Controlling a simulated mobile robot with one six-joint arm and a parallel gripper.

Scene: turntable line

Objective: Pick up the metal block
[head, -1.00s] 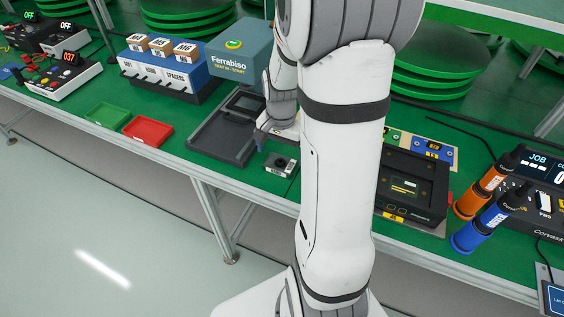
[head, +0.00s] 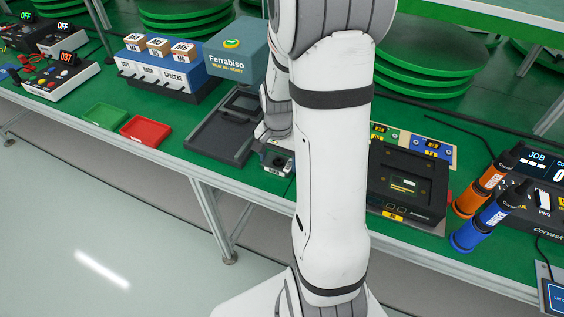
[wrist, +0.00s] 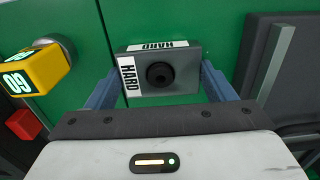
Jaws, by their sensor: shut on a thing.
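I cannot tell whether the block touches the table.
A dark grey tray (head: 207,148) lies left of the block. A red tray (head: 146,131) and a green tray (head: 104,116) lie further left. A black fixture box (head: 408,180) stands to the right. A yellow GO block (wrist: 34,69) shows at left in the wrist view.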

